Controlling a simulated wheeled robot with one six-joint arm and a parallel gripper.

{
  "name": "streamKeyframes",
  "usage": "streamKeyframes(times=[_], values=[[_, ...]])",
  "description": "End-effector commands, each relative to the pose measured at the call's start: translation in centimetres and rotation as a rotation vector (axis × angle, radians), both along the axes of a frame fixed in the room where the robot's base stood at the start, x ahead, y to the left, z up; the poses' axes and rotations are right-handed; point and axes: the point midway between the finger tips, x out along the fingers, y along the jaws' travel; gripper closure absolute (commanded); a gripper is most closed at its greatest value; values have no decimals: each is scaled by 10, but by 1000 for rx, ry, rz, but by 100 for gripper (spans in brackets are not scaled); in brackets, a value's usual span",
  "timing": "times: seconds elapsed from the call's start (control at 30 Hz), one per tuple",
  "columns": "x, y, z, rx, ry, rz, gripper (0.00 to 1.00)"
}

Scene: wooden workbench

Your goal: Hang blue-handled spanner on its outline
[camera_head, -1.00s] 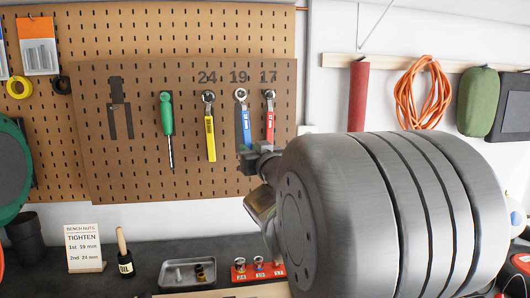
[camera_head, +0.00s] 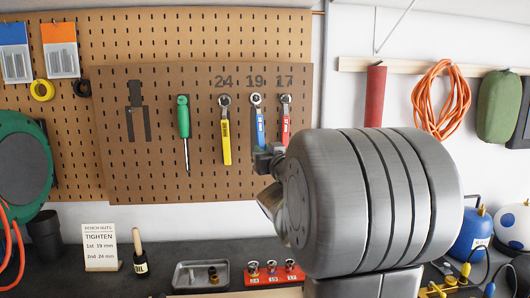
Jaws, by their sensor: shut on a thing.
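The blue-handled spanner (camera_head: 260,125) is upright against the brown pegboard (camera_head: 160,180), under the printed number 19. Its ring end is at the top, by the peg there. My gripper (camera_head: 266,155) is shut at the lower end of its blue handle. The fingertips are small and partly hidden by my large grey arm link. Any outline behind the spanner is covered by it, and I cannot tell whether the ring is fully on the peg.
A yellow-handled spanner (camera_head: 226,135) hangs to the left under 24, and a red-handled one (camera_head: 285,120) close to the right under 17. A green screwdriver (camera_head: 183,120) hangs further left. A metal tray (camera_head: 201,276) and a red socket holder (camera_head: 273,275) stand on the bench.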

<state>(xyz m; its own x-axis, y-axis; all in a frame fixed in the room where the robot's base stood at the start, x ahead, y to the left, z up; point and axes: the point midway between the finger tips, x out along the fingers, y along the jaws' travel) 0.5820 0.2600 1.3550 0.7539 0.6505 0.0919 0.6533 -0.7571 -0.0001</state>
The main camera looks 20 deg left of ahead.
Motion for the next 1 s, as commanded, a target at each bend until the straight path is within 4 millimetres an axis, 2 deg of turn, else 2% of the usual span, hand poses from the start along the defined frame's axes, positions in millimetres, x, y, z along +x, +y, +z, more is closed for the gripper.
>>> streamKeyframes(times=[0.47,0.5,0.6,1.0], values=[[0,0,0,1,-1,0,100],[0,0,0,1,-1,0,73],[0,0,0,1,-1,0,55],[-5,-5,-1,1,-1,-1,55]])
